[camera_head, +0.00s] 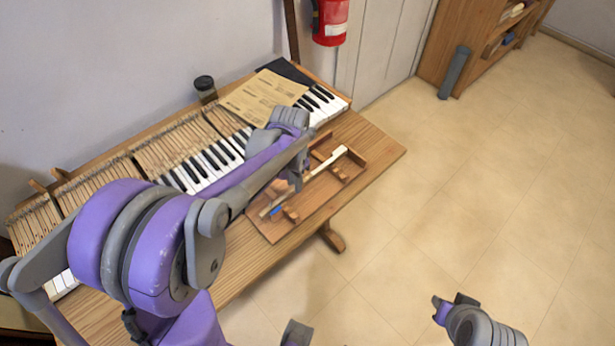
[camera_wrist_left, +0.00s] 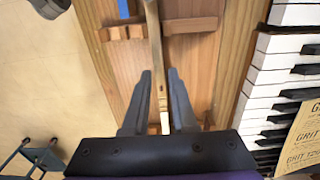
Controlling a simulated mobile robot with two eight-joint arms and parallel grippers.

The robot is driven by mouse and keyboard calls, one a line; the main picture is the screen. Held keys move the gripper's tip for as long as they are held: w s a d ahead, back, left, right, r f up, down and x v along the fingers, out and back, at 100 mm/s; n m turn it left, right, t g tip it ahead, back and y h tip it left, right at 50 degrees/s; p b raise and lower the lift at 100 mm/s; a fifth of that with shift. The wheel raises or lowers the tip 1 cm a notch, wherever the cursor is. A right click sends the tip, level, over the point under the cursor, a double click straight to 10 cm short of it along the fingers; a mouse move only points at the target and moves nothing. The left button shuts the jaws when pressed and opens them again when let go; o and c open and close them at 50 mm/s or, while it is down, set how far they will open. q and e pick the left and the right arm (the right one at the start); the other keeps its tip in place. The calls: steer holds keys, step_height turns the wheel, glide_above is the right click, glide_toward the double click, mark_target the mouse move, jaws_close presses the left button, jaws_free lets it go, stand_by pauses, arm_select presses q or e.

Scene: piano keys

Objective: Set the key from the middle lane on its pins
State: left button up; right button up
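A long wooden key with a whitish end (camera_head: 328,160) lies in a wooden tray (camera_head: 272,232) on the table. My arm hides part of it in the head view. In the left wrist view the key (camera_wrist_left: 155,45) runs lengthwise between the two fingers of my left gripper (camera_wrist_left: 160,78). The fingers are apart, with a gap showing beside the key. In the head view the left fingertips are largely hidden by the arm. My right gripper (camera_head: 452,304) is over the floor at lower right, away from the table; its fingers are too small to judge.
The piano keyboard (camera_head: 215,160) lies along the back of the table, with sheets of paper (camera_head: 262,97) on it and a dark jar (camera_head: 204,84) behind. Wooden blocks (camera_wrist_left: 192,25) and a blue piece (camera_head: 276,211) are in the tray.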

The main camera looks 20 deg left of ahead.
arm_select(q)
steer(key=shift+f+b, duration=0.35)
steer(key=shift+f, duration=0.15)
jaws_close()
stand_by(1.5)
